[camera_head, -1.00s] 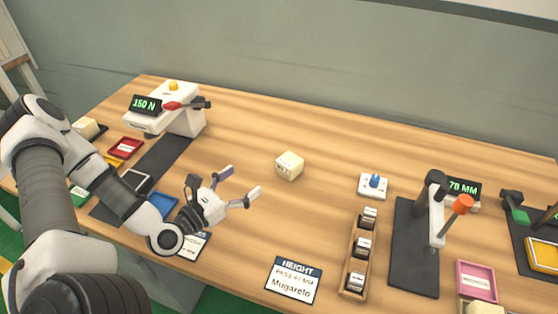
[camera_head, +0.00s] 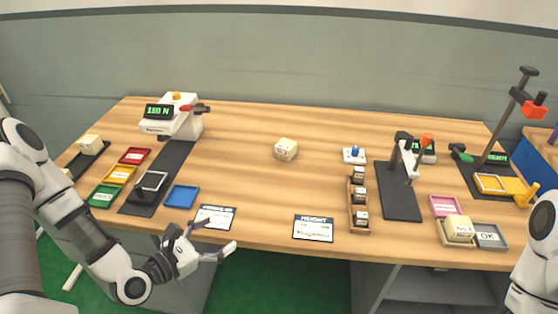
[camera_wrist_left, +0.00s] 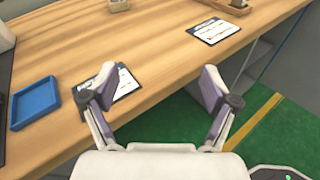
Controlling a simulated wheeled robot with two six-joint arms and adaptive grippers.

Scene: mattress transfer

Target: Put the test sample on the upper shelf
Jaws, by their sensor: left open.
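A cream foam block (camera_head: 286,149) sits alone in the middle of the table. Similar blocks stand at the far left (camera_head: 91,144) and in a tray at the front right (camera_head: 458,228); I cannot tell which is the test sample. My left gripper (camera_head: 217,238) is open and empty at the table's front edge, well short of the middle block. In the left wrist view its spread fingers (camera_wrist_left: 160,80) have only table edge and a card between them. My right arm shows at the right edge, its gripper out of view. I cannot make out an upper shelf.
A white press (camera_head: 172,125) reading 150 N stands at the left near coloured trays. A wooden rack (camera_head: 359,200), a height gauge (camera_head: 405,160) and a tall stand (camera_head: 505,115) occupy the right. Two cards, one marked HEIGHT (camera_head: 313,228), lie along the front edge.

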